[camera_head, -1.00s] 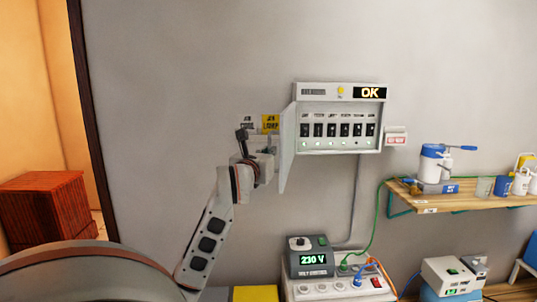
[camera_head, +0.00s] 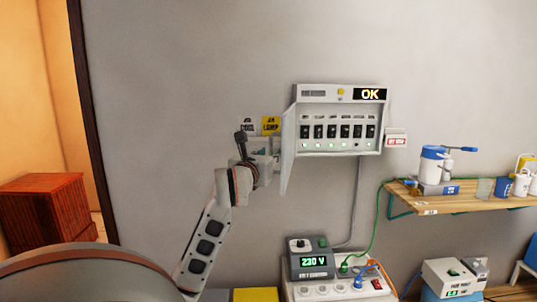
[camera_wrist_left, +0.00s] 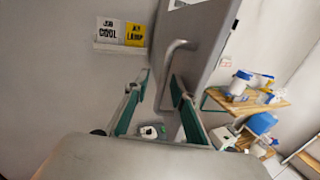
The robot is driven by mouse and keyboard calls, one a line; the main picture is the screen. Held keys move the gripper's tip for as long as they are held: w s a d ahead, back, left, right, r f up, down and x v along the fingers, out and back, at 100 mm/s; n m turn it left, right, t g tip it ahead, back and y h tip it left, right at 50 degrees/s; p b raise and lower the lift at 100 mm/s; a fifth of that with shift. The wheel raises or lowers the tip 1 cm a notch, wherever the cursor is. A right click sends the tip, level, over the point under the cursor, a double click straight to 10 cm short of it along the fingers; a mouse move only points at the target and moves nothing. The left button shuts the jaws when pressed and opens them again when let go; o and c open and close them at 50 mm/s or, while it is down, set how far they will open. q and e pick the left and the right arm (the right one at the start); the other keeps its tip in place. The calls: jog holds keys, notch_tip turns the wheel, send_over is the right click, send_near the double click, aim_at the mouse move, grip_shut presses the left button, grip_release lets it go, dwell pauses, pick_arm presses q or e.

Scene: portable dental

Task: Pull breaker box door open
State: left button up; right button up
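The white breaker box (camera_head: 340,143) hangs on the grey wall, with its row of black switches exposed and an OK display at its top right. Its door (camera_head: 288,150) stands swung out on the left side, seen nearly edge-on. In the left wrist view the door's grey face (camera_wrist_left: 208,50) carries a curved bar handle (camera_wrist_left: 170,72). My left gripper (camera_head: 274,147) is at the door's left side. In the left wrist view its green fingers (camera_wrist_left: 160,78) are apart, with the handle between or just beyond them; contact cannot be told. My right gripper is not in view.
Two small signs (camera_wrist_left: 122,31) are on the wall left of the door. A power unit (camera_head: 313,259) and socket strip (camera_head: 330,291) are below the box. A wooden shelf (camera_head: 460,201) with dental items is at right. The wall between is mostly clear.

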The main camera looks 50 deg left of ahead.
pick_arm(q)
jog(key=v, duration=0.7)
jog(key=shift+r, duration=0.1)
dwell(0.4)
